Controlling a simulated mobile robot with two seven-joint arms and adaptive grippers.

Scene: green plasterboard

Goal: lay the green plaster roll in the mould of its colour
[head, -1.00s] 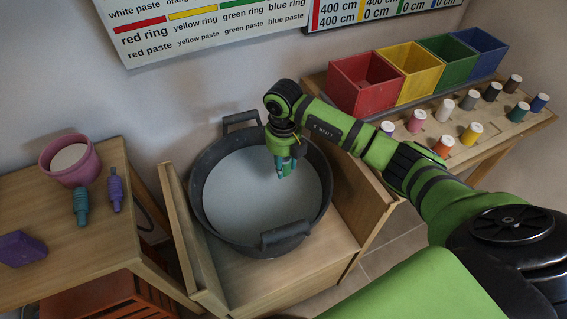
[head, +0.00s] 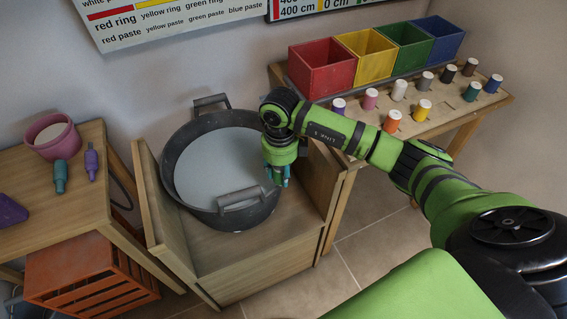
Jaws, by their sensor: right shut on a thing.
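My right gripper (head: 277,176) points down over the right rim of the dark round tub. It is shut on a small green thing, which I take to be the green plaster roll; the fingers hide most of it. The green mould, an open-topped green box (head: 404,48), stands on the bench at the back right, between the yellow and blue boxes. No gripper is near it. My left gripper is not in view.
The tub (head: 172,185) holds pale liquid and stands in a wooden frame. A rack (head: 448,101) with several coloured, white-topped rolls stands before the red (head: 321,68), yellow (head: 367,56) and blue (head: 436,40) boxes. A left table (head: 85,195) carries a pink pot (head: 52,137).

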